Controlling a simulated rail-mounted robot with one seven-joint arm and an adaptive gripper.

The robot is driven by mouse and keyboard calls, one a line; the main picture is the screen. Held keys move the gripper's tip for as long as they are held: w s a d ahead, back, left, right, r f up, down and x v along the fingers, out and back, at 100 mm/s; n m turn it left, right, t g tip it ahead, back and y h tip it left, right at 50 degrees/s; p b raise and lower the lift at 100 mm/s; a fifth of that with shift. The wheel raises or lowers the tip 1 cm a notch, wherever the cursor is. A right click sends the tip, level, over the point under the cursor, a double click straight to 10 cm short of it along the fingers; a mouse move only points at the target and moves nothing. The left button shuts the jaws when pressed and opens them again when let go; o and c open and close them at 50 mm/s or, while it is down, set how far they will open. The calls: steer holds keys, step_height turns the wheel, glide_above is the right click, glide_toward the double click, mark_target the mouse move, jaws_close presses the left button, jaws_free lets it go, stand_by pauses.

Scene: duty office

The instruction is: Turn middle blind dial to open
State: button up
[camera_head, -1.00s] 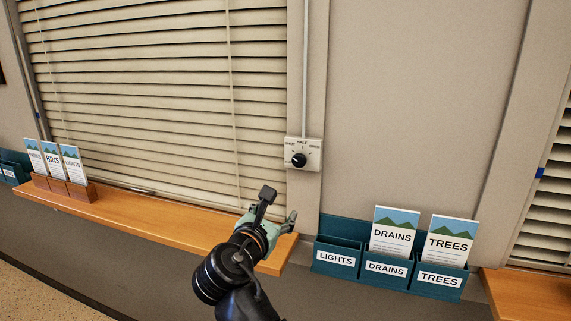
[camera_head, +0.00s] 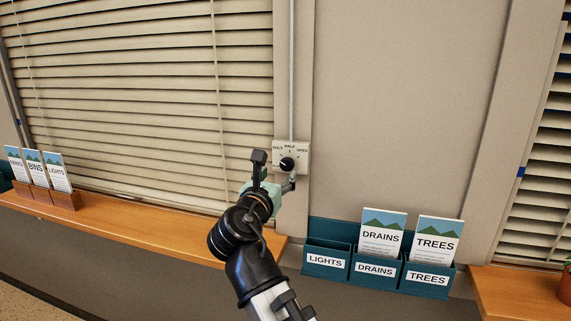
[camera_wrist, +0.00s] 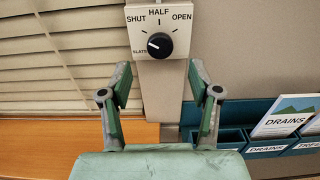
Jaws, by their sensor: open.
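The blind dial (camera_head: 287,164) is a black round knob on a white plate (camera_head: 303,153) on the wall post right of the blind. In the wrist view, the knob (camera_wrist: 159,46) sits below the words SHUT, HALF and OPEN. Its white mark points to the left, on the SHUT side. My gripper (camera_head: 275,171) is just below and left of the knob in the head view. In the wrist view, my gripper (camera_wrist: 160,78) has its fingers spread, with the knob ahead between and beyond the tips. Nothing is held. The blind (camera_head: 130,95) has tilted, overlapping slats.
A wooden sill (camera_head: 130,222) runs below the blind, with a wooden leaflet holder (camera_head: 66,201) at left. A teal leaflet rack (camera_head: 330,245) hangs on the wall at lower right. Another sill (camera_head: 510,290) is at far right. The wall right of the dial is clear.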

mark_target(286, 164)
steer(key=x, duration=0.7)
steer(key=shift+w+p, duration=0.15)
steer(key=shift+p, duration=0.2)
steer(key=c, duration=1.1)
